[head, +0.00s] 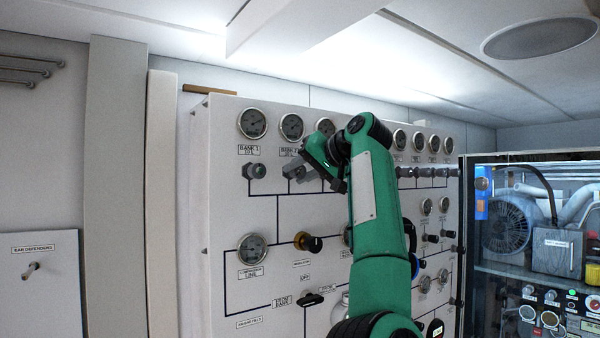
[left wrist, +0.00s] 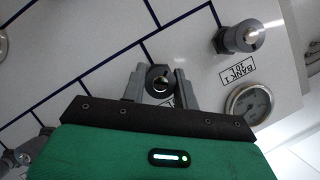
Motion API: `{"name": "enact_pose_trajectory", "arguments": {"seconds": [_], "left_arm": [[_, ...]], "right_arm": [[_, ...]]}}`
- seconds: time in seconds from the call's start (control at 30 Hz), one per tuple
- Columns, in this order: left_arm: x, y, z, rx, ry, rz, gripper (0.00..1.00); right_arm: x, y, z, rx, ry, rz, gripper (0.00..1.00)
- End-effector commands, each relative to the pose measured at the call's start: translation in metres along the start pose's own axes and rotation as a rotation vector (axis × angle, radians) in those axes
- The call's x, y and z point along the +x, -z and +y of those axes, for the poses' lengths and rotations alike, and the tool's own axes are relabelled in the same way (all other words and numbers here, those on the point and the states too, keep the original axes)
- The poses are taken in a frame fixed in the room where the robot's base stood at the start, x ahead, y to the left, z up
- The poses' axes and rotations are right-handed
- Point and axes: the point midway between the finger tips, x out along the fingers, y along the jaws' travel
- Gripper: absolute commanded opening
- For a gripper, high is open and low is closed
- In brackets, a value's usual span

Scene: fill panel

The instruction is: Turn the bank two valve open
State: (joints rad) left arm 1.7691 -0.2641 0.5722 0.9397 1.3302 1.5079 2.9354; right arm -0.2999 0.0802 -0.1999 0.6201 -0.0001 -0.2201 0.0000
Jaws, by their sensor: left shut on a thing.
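The bank two valve is a dark round knob (left wrist: 159,79) on the white panel, seen between my fingers in the left wrist view. My left gripper (head: 296,172) is at this valve, under the bank two label (head: 289,151) and gauge (head: 291,126). In the left wrist view the two grey fingers of the left gripper (left wrist: 158,88) are shut on the knob, one on each side. The fingers hide part of the valve in the head view, and I cannot tell how far it is turned. My right gripper is not in view.
The bank one valve (head: 256,171) stands just left of my gripper, and shows in the left wrist view (left wrist: 238,38). My green arm covers the panel's middle. Below are a brass-collared knob (head: 307,242) and a black selector handle (head: 311,299). A machinery cabinet (head: 530,240) stands at right.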

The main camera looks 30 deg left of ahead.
Motion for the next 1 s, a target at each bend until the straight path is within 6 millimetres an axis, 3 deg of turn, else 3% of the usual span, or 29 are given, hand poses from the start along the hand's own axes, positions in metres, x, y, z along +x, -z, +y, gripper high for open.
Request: {"name": "enact_pose_trajectory", "arguments": {"seconds": [0.33,0.37,0.47,0.77,0.87,1.0], "left_arm": [[0.0,0.0,0.0,-0.001,-0.001,0.001,0.07],[0.0,0.0,0.0,-0.001,-0.001,0.001,0.34],[0.0,0.0,0.0,-0.001,-0.001,0.001,0.51],[-0.002,0.0,0.001,0.0,-0.001,0.0,0.51],[-0.009,-0.001,0.002,0.001,-0.001,0.0,0.51],[-0.034,-0.002,0.002,0.001,-0.002,0.003,0.51]], "right_arm": [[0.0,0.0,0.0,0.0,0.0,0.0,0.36],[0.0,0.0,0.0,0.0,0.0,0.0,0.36],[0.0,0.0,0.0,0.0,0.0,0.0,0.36],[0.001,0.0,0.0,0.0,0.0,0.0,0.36],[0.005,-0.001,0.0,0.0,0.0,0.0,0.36],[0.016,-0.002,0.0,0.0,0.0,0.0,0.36]]}}
